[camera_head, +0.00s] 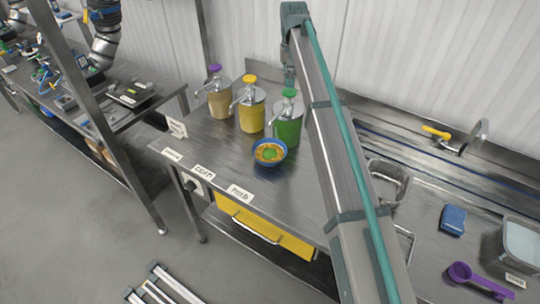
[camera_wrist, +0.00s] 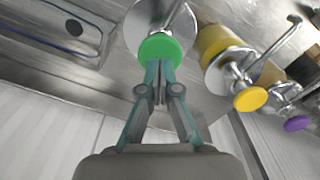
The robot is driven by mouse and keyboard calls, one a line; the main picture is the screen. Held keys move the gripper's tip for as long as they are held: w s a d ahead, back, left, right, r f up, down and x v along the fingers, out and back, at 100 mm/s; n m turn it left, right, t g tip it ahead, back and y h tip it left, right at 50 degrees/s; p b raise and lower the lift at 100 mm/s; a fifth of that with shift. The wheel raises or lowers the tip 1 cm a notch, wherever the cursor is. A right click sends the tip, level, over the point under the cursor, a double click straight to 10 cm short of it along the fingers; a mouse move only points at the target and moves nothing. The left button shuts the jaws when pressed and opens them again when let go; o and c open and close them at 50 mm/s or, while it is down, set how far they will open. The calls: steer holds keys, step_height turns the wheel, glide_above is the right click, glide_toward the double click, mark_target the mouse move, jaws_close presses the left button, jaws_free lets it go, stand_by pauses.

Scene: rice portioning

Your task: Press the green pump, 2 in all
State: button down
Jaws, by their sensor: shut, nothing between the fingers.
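The green pump (camera_head: 289,120) stands on the steel table, with its green knob on top and its spout toward the blue bowl. In the wrist view its green knob (camera_wrist: 160,49) is right at the fingertips of my gripper (camera_wrist: 160,68), which is shut and empty. Whether the fingertips touch the knob I cannot tell. The blue bowl (camera_head: 258,160) stands in front of the pumps with yellow and green contents.
A yellow pump (camera_head: 251,112) and a purple-topped pump (camera_head: 219,100) stand to the left of the green one. A metal tray (camera_head: 388,176), a blue sponge (camera_head: 453,220), a purple scoop (camera_head: 470,274) and a clear container (camera_head: 520,240) lie on the right.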

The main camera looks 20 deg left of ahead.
mark_target(289, 91)
steer(key=shift+f, duration=0.25)
steer(key=shift+f+b, duration=0.5)
steer(key=shift+f, duration=1.4)
steer(key=shift+r+p, duration=1.1)
steer(key=shift+r, duration=1.1)
steer(key=shift+r, duration=0.1)
step_height(289, 91, up, 6)
steer(key=p, duration=0.3)
